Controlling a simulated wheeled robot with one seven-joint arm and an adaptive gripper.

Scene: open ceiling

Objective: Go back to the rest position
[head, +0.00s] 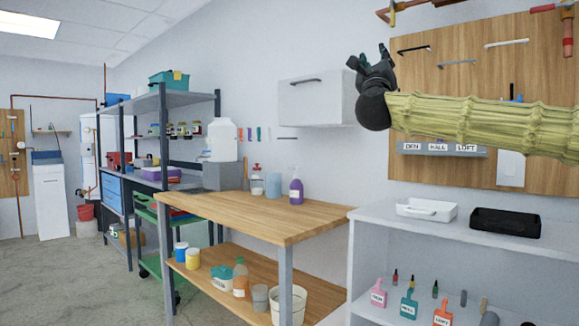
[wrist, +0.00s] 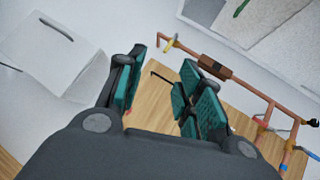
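My gripper (head: 368,56) is raised high at the upper right in the head view, in front of the wall beside the white cabinet and the wooden panel. Its fingers point up, and the yellow-green sleeved arm reaches in from the right edge. In the wrist view, my gripper (wrist: 163,65) has its teal-padded fingers apart, with nothing between them. It is open and empty. No object is seen touching it.
A white wall cabinet (head: 316,99) hangs just left of my gripper. A wooden wall panel (head: 470,75) with handles is behind my arm. Below are a wooden workbench (head: 250,208) and a white shelf unit (head: 390,217) with trays. Open floor (head: 60,275) lies at the left.

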